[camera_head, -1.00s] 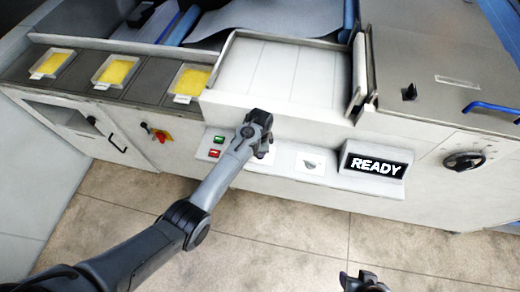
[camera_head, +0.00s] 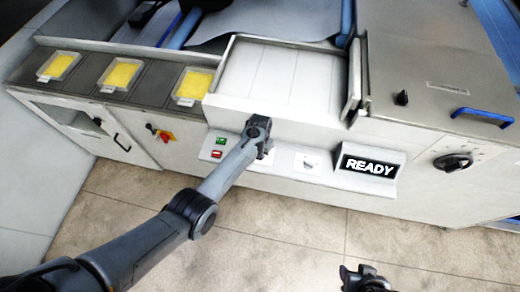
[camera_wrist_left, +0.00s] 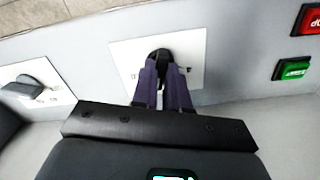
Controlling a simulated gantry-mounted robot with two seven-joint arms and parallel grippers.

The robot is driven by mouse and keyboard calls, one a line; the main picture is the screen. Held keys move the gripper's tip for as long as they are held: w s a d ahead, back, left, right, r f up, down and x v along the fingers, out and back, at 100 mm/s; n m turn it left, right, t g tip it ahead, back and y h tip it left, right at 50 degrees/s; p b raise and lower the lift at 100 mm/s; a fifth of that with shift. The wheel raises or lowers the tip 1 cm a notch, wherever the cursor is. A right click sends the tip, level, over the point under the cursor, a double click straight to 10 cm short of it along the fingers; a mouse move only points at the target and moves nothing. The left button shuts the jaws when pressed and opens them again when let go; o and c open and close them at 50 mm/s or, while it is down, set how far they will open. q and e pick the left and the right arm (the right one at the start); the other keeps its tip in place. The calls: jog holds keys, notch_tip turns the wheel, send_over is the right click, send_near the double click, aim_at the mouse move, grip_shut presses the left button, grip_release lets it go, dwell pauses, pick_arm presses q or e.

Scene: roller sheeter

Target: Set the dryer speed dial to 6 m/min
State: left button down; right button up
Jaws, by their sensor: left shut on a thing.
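My left gripper (camera_head: 262,152) is at the front control panel, pointing at a white plate. In the left wrist view its two fingers (camera_wrist_left: 163,82) are shut on a black dial (camera_wrist_left: 159,56) on that white plate (camera_wrist_left: 190,48). The fingers hide most of the dial, and I cannot read its label or scale. A second knob (camera_wrist_left: 32,86) is on another white plate; it also shows in the head view (camera_head: 309,163). My right gripper (camera_head: 366,278) is at the bottom edge of the head view, away from the machine; its jaws are too unclear to judge.
Green (camera_head: 221,141) and red (camera_head: 216,154) buttons sit left of the gripped dial. A READY display (camera_head: 370,166) stands to the right, then a large black rotary knob (camera_head: 453,162). Yellow-filled trays (camera_head: 122,74) lie on the conveyor. Floor in front is clear.

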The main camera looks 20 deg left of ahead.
pick_arm(q)
jog(key=n, duration=0.4)
jog(key=shift+n+p, duration=0.3)
jog(key=shift+p, duration=0.1)
jog(key=shift+n, duration=1.7)
jog(key=c, duration=1.1)
grip_release()
jog(key=shift+c, duration=0.2)
